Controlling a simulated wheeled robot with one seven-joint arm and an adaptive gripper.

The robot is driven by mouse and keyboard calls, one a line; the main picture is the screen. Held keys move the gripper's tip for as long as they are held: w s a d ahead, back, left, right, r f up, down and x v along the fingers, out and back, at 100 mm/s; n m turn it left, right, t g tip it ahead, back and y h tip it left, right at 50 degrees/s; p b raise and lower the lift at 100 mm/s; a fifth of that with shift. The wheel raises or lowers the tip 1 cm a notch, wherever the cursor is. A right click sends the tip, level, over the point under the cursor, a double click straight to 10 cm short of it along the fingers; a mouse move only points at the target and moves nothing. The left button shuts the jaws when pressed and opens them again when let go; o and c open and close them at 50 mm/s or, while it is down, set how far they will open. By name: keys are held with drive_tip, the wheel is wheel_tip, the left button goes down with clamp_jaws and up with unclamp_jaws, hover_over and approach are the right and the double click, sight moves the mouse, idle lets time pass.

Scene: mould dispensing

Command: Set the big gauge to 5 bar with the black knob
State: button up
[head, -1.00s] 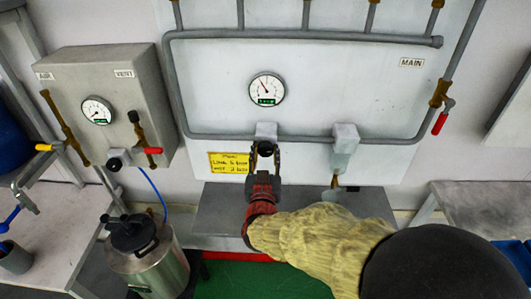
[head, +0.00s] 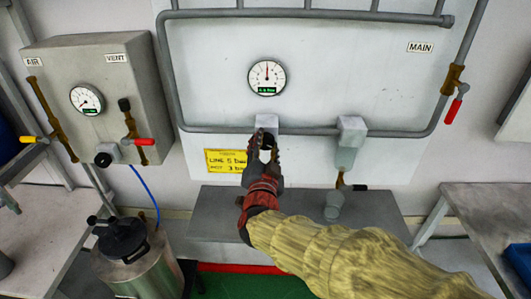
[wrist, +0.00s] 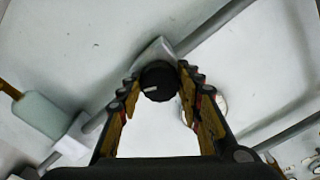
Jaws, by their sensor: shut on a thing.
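The big gauge (head: 267,77) is a round white dial on the large pale panel. Its needle stands about straight up; its green readout is too small to read surely. The black knob (wrist: 158,80) sticks out of a grey block (head: 266,122) under the gauge, and its white mark points left in the wrist view. My gripper (head: 262,150) is shut on the knob, one finger on each side. In the head view the fingers hide most of the knob.
A yellow note (head: 226,161) is below left of the knob. A second grey block (head: 350,130) with a nozzle is to the right. A grey box (head: 92,95) with a small gauge hangs at left, above a steel pot (head: 140,265). A red-handled MAIN valve (head: 453,108) is at right.

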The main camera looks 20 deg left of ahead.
drive_tip(key=shift+m+b, duration=0.55)
drive_tip(key=shift+m, duration=0.05)
drive_tip(key=o, duration=1.2)
drive_tip(key=shift+c, duration=0.2)
drive_tip(key=shift+s, duration=0.15)
drive_tip(key=v, duration=1.1)
drive_tip(key=shift+s, duration=0.35)
